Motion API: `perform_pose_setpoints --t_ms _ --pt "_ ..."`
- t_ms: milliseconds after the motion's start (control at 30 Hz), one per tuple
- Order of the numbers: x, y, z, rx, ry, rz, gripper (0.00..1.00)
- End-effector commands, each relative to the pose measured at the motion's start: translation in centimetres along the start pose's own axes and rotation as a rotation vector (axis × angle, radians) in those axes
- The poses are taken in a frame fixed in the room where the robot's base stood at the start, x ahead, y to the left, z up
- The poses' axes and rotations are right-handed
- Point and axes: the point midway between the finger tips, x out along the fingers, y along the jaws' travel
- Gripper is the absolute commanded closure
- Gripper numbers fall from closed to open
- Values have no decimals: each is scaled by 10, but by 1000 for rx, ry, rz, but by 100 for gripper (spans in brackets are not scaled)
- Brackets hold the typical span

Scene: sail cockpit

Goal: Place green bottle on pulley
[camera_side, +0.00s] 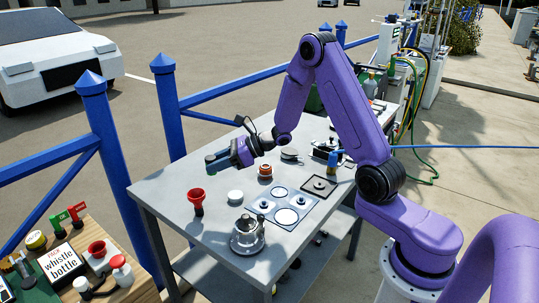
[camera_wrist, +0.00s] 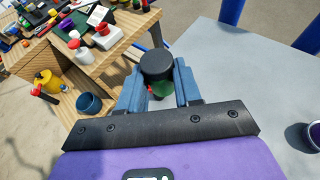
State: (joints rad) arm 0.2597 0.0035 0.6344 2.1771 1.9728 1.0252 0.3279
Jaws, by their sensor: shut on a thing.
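My gripper (camera_side: 222,158) is over the left end of the grey table, above its surface. In the wrist view its two blue-grey fingers (camera_wrist: 158,88) are shut on the green bottle (camera_wrist: 157,66), whose dark round cap shows between them. A little green shows below the cap; most of its body is hidden. I cannot say for certain which table part is the pulley.
A wooden bench (camera_side: 112,274) stands front left. Blue railings (camera_side: 105,140) run behind.

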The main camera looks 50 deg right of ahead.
Motion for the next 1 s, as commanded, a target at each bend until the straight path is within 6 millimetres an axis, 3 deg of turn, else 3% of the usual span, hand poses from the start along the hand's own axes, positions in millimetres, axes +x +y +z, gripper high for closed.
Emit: perform_pose_setpoints --t_ms 300,600,800,1000 --pt "-110 -79 -31 113 0 -276 97" --pt "-230 -117 -69 228 1 -552 97" --pt "-280 -121 -84 276 1 -666 97" --pt "-292 -128 -92 291 1 -698 97"
